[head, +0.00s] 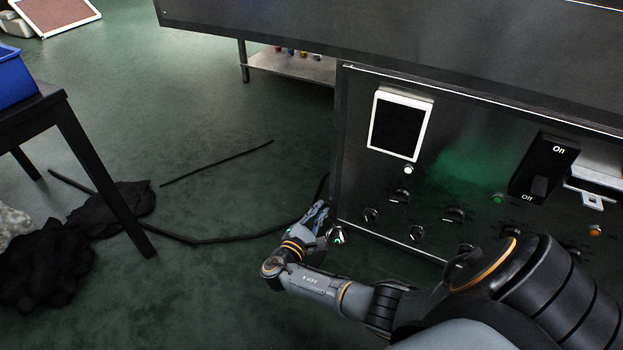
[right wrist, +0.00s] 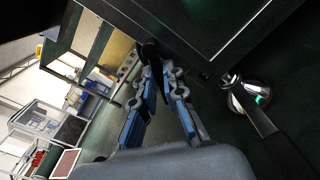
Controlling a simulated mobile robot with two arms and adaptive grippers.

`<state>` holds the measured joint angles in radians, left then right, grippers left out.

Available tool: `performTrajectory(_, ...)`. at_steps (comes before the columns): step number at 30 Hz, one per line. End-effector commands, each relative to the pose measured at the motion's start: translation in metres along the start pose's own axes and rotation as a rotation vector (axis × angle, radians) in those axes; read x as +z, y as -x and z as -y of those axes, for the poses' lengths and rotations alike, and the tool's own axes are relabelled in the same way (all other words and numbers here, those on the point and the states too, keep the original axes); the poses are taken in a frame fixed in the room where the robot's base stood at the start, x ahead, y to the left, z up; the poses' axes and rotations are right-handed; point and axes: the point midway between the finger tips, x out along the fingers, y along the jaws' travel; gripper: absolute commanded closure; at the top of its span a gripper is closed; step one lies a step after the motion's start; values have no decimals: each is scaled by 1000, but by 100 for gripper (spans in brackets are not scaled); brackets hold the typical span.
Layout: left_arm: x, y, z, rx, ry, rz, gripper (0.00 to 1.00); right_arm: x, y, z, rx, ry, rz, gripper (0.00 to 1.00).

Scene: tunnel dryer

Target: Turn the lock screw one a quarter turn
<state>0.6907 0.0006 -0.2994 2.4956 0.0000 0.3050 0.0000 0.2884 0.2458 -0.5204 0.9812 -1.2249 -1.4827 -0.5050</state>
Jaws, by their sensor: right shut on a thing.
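My right gripper (head: 318,212) is at the lower left edge of the dark control panel. In the right wrist view its two blue-padded fingers (right wrist: 163,82) close around a dark part with a black round knob (right wrist: 149,51) at the fingertips, which I take to be the lock screw. In the head view the gripper hides this part. How far the screw is turned cannot be seen. My left gripper is not in view.
The control panel (head: 350,175) carries a white-framed screen (head: 397,125), several knobs and an On/Off switch (head: 543,168). A shiny metal fitting with a green glint (head: 337,237) sits close to my gripper. A black table with a blue bin (head: 14,78) stands left. Dark cloth (head: 45,265) lies on the floor.

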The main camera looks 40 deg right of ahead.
Motion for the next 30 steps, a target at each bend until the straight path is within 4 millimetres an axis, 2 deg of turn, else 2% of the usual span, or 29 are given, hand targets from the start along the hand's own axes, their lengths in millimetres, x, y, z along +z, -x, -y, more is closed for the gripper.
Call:
performTrajectory(18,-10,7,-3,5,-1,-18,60,4,1,-16,-2,-581,-3,100)
performTrajectory(30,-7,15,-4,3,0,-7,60,9,1,-23,-3,-852,-3,100)
